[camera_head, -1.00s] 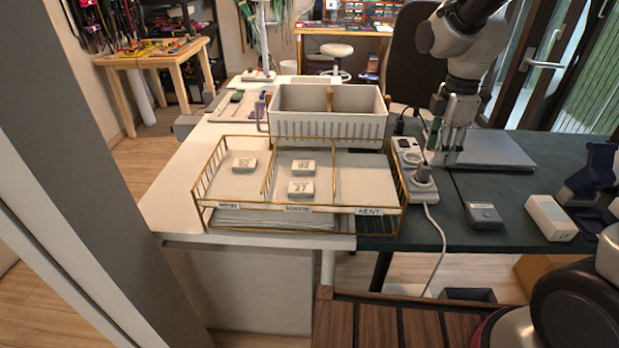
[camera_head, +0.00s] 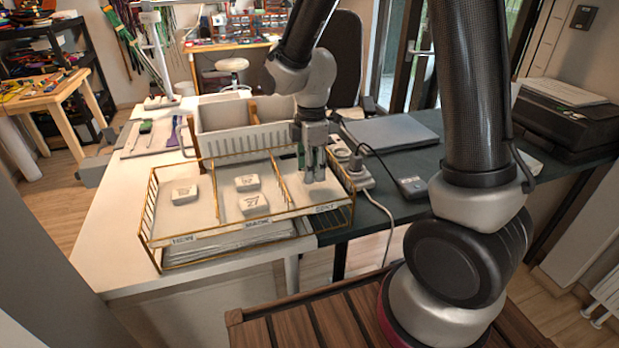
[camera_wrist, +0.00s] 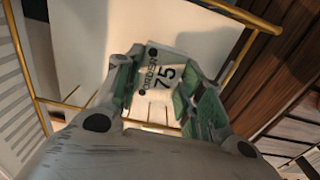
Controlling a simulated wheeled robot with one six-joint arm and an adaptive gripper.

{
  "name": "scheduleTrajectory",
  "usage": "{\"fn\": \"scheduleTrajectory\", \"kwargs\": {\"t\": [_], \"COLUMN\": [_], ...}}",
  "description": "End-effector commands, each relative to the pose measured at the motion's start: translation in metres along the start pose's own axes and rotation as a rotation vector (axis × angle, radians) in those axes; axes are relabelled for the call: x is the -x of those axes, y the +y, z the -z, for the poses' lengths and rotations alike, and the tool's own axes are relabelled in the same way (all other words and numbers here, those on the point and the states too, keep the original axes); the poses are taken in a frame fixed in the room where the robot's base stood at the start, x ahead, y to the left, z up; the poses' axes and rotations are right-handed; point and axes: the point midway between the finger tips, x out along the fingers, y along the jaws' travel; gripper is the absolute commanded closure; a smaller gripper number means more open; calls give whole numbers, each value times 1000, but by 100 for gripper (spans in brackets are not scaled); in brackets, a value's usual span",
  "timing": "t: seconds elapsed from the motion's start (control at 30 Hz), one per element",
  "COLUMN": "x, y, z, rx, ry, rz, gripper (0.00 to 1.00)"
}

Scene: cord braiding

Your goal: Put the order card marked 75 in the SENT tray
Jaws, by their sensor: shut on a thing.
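The wire tray has three compartments; its right one, labelled SENT (camera_head: 326,208), is the SENT tray. My gripper (camera_head: 314,178) is over that compartment, fingers pointing down. In the wrist view my gripper (camera_wrist: 163,82) is shut on a white order card marked 75 (camera_wrist: 163,70). The pale compartment floor lies behind the card; I cannot tell whether the card touches it. The card is hidden by the fingers in the head view. The rest of the SENT compartment looks empty.
The left compartment holds one card (camera_head: 185,193); the middle holds an upper card (camera_head: 247,183) and a lower card (camera_head: 252,203). A white slotted bin (camera_head: 240,140) stands behind the tray. A power strip (camera_head: 350,170) with a cable lies close to the right.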

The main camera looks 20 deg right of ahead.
Motion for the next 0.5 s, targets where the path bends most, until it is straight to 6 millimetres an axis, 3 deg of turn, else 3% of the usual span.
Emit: {"fn": "scheduleTrajectory", "kwargs": {"t": [0.2,0.5], "x": [-29,-31], "y": [0,0], "z": [0,0], "rx": [0,0], "ry": [-1,0], "rz": [3,1], "gripper": [74,74]}}
